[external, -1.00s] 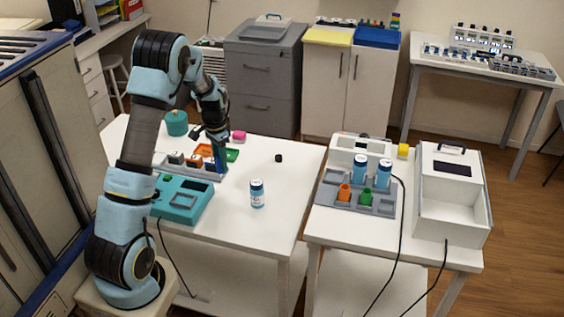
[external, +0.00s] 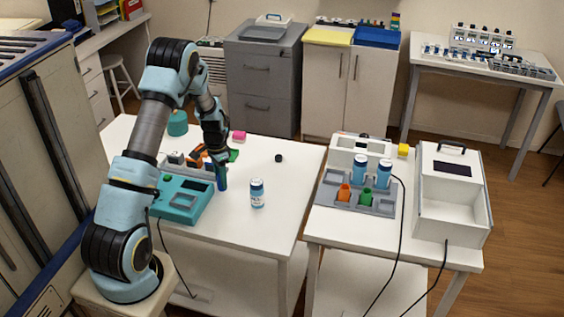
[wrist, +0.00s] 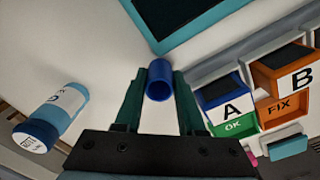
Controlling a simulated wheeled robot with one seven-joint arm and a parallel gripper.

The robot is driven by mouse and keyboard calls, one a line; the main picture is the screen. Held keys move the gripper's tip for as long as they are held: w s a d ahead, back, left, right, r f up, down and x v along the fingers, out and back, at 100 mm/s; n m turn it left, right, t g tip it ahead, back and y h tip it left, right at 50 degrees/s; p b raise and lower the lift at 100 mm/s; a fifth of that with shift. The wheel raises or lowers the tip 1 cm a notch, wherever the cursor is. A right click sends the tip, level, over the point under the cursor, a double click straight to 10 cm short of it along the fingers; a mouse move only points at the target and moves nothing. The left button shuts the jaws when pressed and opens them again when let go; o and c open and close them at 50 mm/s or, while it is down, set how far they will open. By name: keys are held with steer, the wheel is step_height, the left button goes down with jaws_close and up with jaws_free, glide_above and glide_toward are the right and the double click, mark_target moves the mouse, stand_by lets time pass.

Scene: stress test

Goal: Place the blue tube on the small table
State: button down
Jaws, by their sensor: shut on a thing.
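The blue tube (external: 222,181) is upright between the fingers of my gripper (external: 220,164), over the left white table (external: 245,225). In the wrist view, my gripper (wrist: 160,78) has its dark green fingers on both sides of the blue tube (wrist: 159,82), whose round end faces the camera. I cannot tell how high the tube is above the tabletop. A smaller white table (external: 450,258) stands to the right, across a narrow gap.
The right table carries a grey rack (external: 330,192) with bottles and a white box (external: 450,205).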

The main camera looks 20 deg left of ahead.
steer(key=shift+f, duration=0.15)
steer(key=c, duration=0.5)
jaws_free()
step_height(320, 180, up, 12)
steer(key=b, duration=0.3)
steer(key=s+d+r+n, duration=0.2)
steer(key=s+d+n, duration=0.1)
steer(key=s, duration=0.6)
steer(key=shift+s+d+t, duration=0.25)
steer(key=shift+s+t, duration=0.1)
steer(key=shift+t, duration=0.05)
steer(key=shift+o, duration=0.3)
steer(key=s+d+n+t, duration=0.1)
steer(key=s+d+n, duration=0.1)
steer(key=s, duration=1)
steer(key=shift+s+d+f+n, duration=0.2)
steer(key=shift+f+n, duration=0.2)
steer(key=shift+n, duration=0.3)
steer(key=shift+o, duration=0.2)
steer(key=shift+s+f, duration=0.1)
steer(key=shift+s, duration=0.35)
